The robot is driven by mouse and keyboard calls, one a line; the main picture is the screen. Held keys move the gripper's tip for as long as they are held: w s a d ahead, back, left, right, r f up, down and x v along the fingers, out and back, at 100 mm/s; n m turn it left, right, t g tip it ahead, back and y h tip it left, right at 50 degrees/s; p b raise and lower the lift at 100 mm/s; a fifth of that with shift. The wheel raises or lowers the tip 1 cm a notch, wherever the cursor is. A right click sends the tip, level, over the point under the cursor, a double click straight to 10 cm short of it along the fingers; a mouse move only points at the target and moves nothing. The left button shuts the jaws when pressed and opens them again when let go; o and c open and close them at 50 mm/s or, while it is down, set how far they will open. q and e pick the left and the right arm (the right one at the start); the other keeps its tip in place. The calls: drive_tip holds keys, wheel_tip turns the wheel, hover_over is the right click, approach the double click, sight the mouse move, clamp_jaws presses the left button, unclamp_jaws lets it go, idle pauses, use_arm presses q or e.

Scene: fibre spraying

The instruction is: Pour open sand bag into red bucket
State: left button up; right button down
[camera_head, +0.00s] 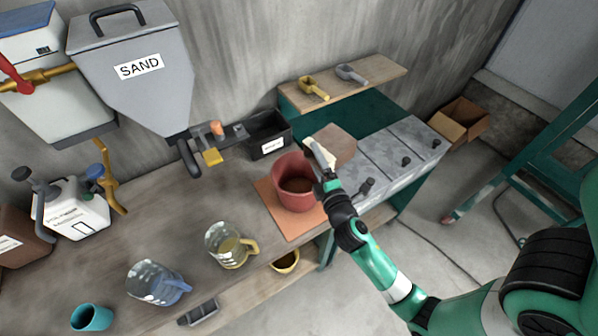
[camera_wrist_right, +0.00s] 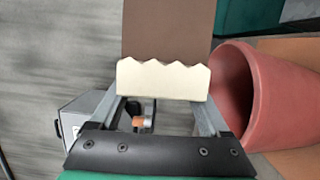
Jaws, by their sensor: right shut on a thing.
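The red bucket (camera_head: 292,192) stands upright on an orange mat (camera_head: 274,212) on the bench, with brown material visible inside. It also shows in the right wrist view (camera_wrist_right: 268,100) at the right. My right gripper (camera_head: 322,165) is at the bucket's right rim, shut on the sand bag (camera_head: 335,144). In the right wrist view the bag (camera_wrist_right: 168,28) is brown with a cream, jagged-edged end (camera_wrist_right: 163,85) between the fingers of the gripper (camera_wrist_right: 163,98). The bag's opening lies near the bucket's mouth; falling sand cannot be made out. My left gripper is not in view.
A grey SAND hopper (camera_head: 135,70) hangs on the wall. A black bin (camera_head: 268,135) stands behind the bucket. Two measuring jugs (camera_head: 228,246) (camera_head: 155,283) and a teal cup (camera_head: 92,318) stand to the left. A shelf (camera_head: 350,88) holds two scoops. Grey lidded compartments (camera_head: 388,150) are at the right.

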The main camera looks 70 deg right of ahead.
drive_tip(key=shift+w+a+n+t+h+b, duration=0.15)
drive_tip(key=shift+a+n+t+b, duration=0.1)
drive_tip(key=shift+n+b, duration=0.6)
drive_tip(key=shift+w+a+n+t+h+b, duration=0.15)
drive_tip(key=shift+a+n+t+b, duration=0.1)
drive_tip(key=shift+n+b, duration=0.55)
idle(0.6)
